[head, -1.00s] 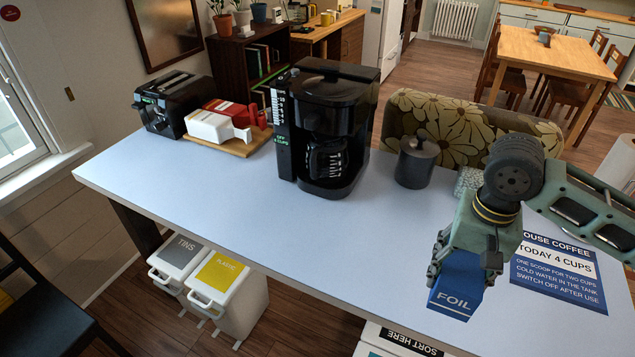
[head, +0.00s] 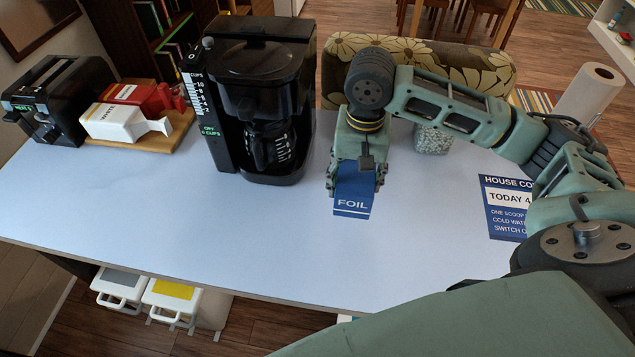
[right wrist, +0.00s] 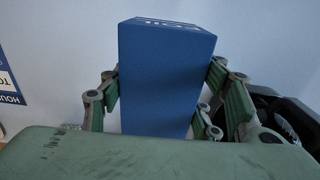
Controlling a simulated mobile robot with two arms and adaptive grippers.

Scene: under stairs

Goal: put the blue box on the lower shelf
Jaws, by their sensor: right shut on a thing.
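The blue box (head: 353,194), marked FOIL, is in my right gripper (head: 354,188) above the pale tabletop, to the right of the coffee maker in the head view. The right gripper is shut on it, with a green finger along each side. In the right wrist view the blue box (right wrist: 160,80) stands between the two fingers (right wrist: 168,105), with white lettering on its end face. I cannot tell the gap between box and table. My left gripper is not in view.
On the table (head: 130,220) stand a black coffee maker (head: 262,100), a toaster (head: 58,98) and a board with red and white items. A blue coffee notice (head: 505,205) lies at right. White bins (head: 170,300) stand below the front edge. The tabletop's front left is clear.

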